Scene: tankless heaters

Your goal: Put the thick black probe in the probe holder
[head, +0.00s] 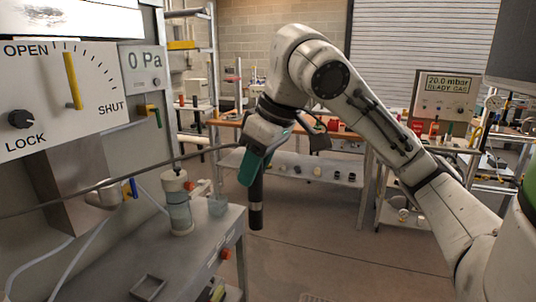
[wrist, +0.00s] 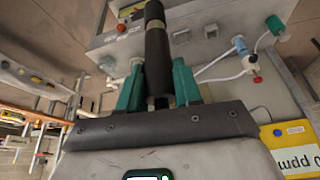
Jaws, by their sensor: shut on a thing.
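My gripper (head: 250,168) hangs fingers down near the middle of the head view, beyond the right side of the grey bench. Its two teal fingers are shut on the thick black probe (head: 256,208), which hangs nearly upright below them, clear of the bench. In the wrist view, the probe (wrist: 157,50) runs between the teal fingers (wrist: 158,80) and points away from the palm. A small open square frame (head: 148,287) lies on the near part of the bench. I cannot tell whether this is the probe holder.
A panel with a yellow lever (head: 71,80) stands at left. A thin dark rod (head: 110,182) crosses at left. Open floor (head: 330,262) lies right of the bench.

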